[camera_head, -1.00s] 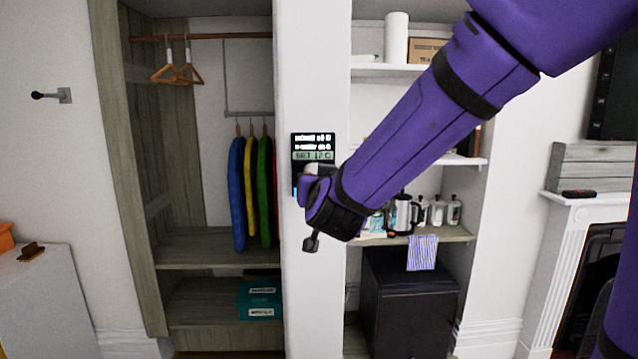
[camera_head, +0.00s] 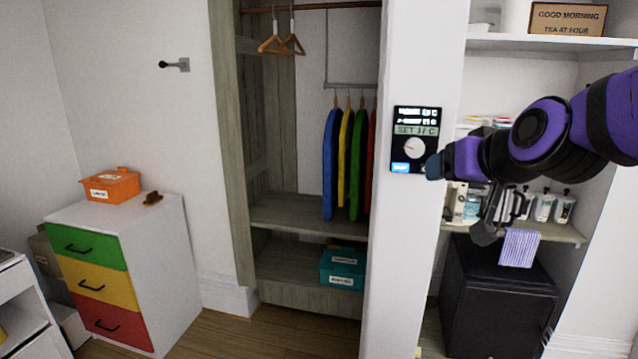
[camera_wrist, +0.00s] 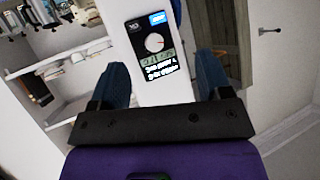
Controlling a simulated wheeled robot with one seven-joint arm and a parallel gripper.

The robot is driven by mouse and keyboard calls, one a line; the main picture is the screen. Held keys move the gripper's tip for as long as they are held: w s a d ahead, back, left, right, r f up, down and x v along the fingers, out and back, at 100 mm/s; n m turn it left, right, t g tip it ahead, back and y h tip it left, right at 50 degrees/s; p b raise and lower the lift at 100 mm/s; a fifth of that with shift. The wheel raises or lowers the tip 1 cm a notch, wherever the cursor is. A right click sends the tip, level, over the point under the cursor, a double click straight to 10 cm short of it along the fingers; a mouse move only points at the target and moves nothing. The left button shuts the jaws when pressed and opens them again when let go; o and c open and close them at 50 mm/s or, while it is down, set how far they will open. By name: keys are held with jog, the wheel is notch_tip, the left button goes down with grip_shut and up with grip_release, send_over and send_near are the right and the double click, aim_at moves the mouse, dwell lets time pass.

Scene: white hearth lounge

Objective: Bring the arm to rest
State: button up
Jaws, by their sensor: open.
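My arm is purple and black and reaches in from the right in the head view. My gripper (camera_head: 434,166) is at the white pillar, close to the right edge of a black control panel (camera_head: 414,140); whether it touches the panel is unclear. In the wrist view my gripper (camera_wrist: 161,65) has its two blue fingers wide apart with nothing held between them. The panel (camera_wrist: 155,48), with its white dial and blue button, shows between and beyond the fingers.
Shelves (camera_head: 550,42) with bottles and a black cabinet (camera_head: 497,300) stand behind my arm. An open wardrobe (camera_head: 300,215) holds hangers and coloured garments. A drawer unit (camera_head: 165,235) bearing an orange box (camera_head: 110,186) stands left. Some wooden floor (camera_head: 225,335) is clear in front.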

jog(key=s+d+f+g+h, duration=0.1)
jog(key=s+d+g, duration=0.2)
jog(key=s, duration=0.6)
jog(key=s+d+f+g+h, duration=0.1)
jog(key=s+d+g, duration=0.3)
jog(key=s, duration=0.6)
jog(key=shift+s+d+f, duration=0.25)
jog(key=shift+d+f, duration=0.35)
jog(key=shift+f, duration=0.1)
